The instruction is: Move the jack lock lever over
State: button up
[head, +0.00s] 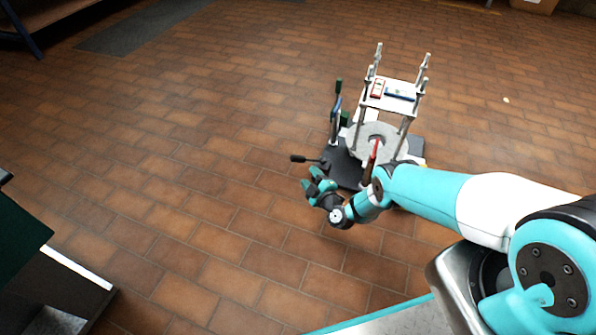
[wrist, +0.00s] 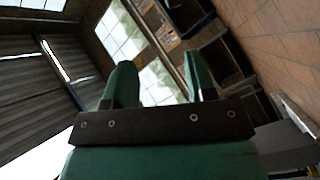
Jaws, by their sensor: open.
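The mast flange rig stands on a dark base plate (head: 345,165), with a grey round flange (head: 368,139) between upright posts. A short lever with a black grip (head: 299,158) sticks out to the left, low at the base. An upright lever with a dark grip (head: 338,88) stands at the rig's left side. A red bar (head: 375,149) rises in front of the flange. I cannot tell for sure which one is the jack lock lever. My gripper (head: 312,180) is open and appears just below the black grip, apart from it. In the wrist view, its green fingers (wrist: 160,78) are spread with nothing between them.
A white top plate (head: 392,96) carries a red and a blue piece, with post tops rising around it. My arm covers the rig's front right. The brick floor (head: 200,130) to the left is clear. A dark green-sided object (head: 22,240) stands at the left edge.

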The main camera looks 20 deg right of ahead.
jog(key=h, duration=0.1)
send_near(299, 161)
jog(key=shift+t, duration=0.4)
jog(key=w+b, duration=0.2)
jog(key=b, duration=0.5)
jog(key=w+a+b, duration=0.1)
jog(key=w+b, duration=0.2)
jog(key=b, duration=0.3)
jog(key=w+f+b, duration=0.1)
jog(key=w+b, duration=0.2)
jog(key=b, duration=0.4)
jog(key=shift+a+f+b, duration=0.1)
jog(key=shift+a+b, duration=0.15)
jog(key=shift+b, duration=0.1)
jog(key=shift+w+a+r+b, duration=0.15)
jog(key=shift+w+b, duration=0.25)
jog(key=shift+w, duration=0.4)
jog(key=shift+w+a+r+b, duration=0.15)
jog(key=shift+w+b, duration=0.25)
jog(key=shift+w, duration=0.35)
jog(key=shift+d, duration=0.1)
grip_shut()
